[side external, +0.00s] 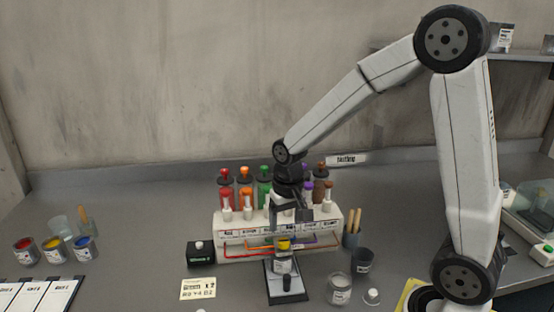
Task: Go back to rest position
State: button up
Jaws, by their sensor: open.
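My gripper (288,218) points down in front of the rack, with its jaws open. A small jar with a yellow top (283,246) is just below it, on a dark device with a pale-edged base (270,292). I see no clear contact between jaws and jar, but the gap is hard to judge. My arm reaches in from the right, bent high at the elbow. It partly hides the rack of colour bottles (222,222) behind the gripper.
Red, yellow and blue paint cans (54,248) stand at the left. A small black box (200,254) and a note card (198,288) lie left of the device. A dark cup (362,260), a clear jar (339,288) and a brush holder (351,238) stand to its right. The table's back is mostly clear.

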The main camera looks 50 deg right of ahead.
jog(key=s+a+f+n+t, duration=0.2)
jog(key=s+a+n, duration=0.2)
jog(key=s, duration=0.3)
jog(key=shift+s+a+f+n, duration=0.3)
jog(key=shift+s+f+n, duration=0.1)
jog(key=shift+n, duration=0.3)
dwell(0.3)
